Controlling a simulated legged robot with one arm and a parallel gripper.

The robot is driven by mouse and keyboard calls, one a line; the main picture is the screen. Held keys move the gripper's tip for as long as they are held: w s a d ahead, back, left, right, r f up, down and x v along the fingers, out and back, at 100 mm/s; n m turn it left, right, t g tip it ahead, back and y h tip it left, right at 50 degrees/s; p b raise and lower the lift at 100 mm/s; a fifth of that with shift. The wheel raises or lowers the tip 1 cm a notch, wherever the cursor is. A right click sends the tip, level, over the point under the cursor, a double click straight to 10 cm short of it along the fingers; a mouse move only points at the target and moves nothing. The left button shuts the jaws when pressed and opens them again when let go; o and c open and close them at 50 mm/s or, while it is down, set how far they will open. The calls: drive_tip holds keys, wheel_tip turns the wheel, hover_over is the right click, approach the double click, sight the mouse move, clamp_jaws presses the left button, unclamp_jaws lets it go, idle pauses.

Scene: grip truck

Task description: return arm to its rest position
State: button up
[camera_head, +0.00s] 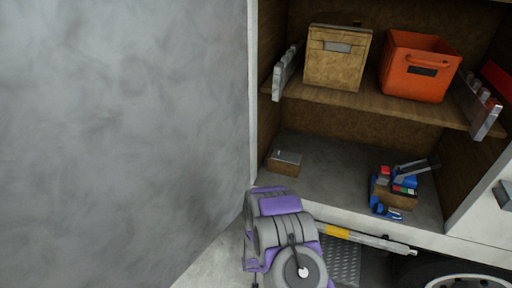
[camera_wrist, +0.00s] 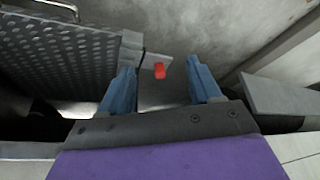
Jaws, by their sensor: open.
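My arm shows in the head view as purple and grey links at the bottom middle, in front of the truck's lower compartment.
The truck's shelf (camera_head: 378,103) holds a tan box (camera_head: 336,62) and an orange bin (camera_head: 418,68). Below are a small brown box (camera_head: 284,162) and a box of tools (camera_head: 396,190). A metal step plate (camera_wrist: 65,50) is close at left. A grey wall (camera_head: 120,130) fills the left.

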drive_tip(key=s+d+r+g+y, duration=0.1)
drive_tip(key=s+d+r+g, duration=0.15)
drive_tip(key=r, duration=1.25)
drive_tip(key=s+d+r+g, duration=0.1)
drive_tip(key=s+r, duration=0.3)
drive_tip(key=r, duration=1.1)
drive_tip(key=s+d+r+g, duration=0.1)
drive_tip(key=s+d+r, duration=0.3)
drive_tip(key=s, duration=0.4)
drive_tip(key=s+d+r+m+h, duration=0.1)
drive_tip(key=s+d+r, duration=0.2)
drive_tip(key=s+r, duration=0.4)
drive_tip(key=s+d+r+m+g, duration=0.1)
drive_tip(key=s+d+r, duration=0.3)
drive_tip(key=s, duration=0.7)
wheel_tip(320, 180, up, 2)
drive_tip(key=shift+s+d+r+g+h, duration=0.1)
drive_tip(key=shift+s+d+g+h, duration=0.1)
drive_tip(key=shift+d+g+h, duration=0.15)
drive_tip(key=shift+a, duration=0.1)
drive_tip(key=shift+c, duration=0.3)
